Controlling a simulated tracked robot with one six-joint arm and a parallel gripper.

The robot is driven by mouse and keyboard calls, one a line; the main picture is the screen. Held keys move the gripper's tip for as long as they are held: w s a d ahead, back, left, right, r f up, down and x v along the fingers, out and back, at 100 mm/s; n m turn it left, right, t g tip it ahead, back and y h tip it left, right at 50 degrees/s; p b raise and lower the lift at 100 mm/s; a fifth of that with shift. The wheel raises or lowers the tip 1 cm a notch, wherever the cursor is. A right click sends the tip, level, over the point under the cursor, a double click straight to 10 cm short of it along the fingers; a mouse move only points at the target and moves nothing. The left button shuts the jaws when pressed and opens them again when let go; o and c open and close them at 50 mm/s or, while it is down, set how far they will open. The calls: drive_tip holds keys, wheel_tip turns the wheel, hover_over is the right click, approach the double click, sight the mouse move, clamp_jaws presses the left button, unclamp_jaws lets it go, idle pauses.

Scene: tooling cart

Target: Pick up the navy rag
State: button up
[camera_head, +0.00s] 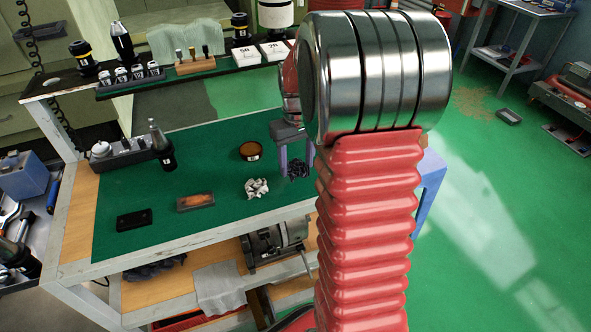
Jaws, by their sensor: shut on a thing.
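The navy rag (299,171) is a small, dark, crumpled bundle at the right part of the green mat on the cart top. My gripper (296,164) points down over it, with one finger at each side, and is shut on it. My red arm hides the area just right of it. I cannot tell whether the rag still touches the mat.
A pale crumpled rag (257,188) and a round amber-topped tin (251,151) are close left of my gripper. The green mat (225,217) also bears a brown block (195,202) and a black block (134,220). A raised shelf (150,86) runs behind.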

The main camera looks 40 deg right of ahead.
sight(296, 164)
wheel_tip(296, 164, up, 7)
drive_tip(key=shift+f, duration=0.1)
idle(0.6)
drive_tip(key=o, duration=0.4)
drive_tip(key=shift+c, duration=1.4)
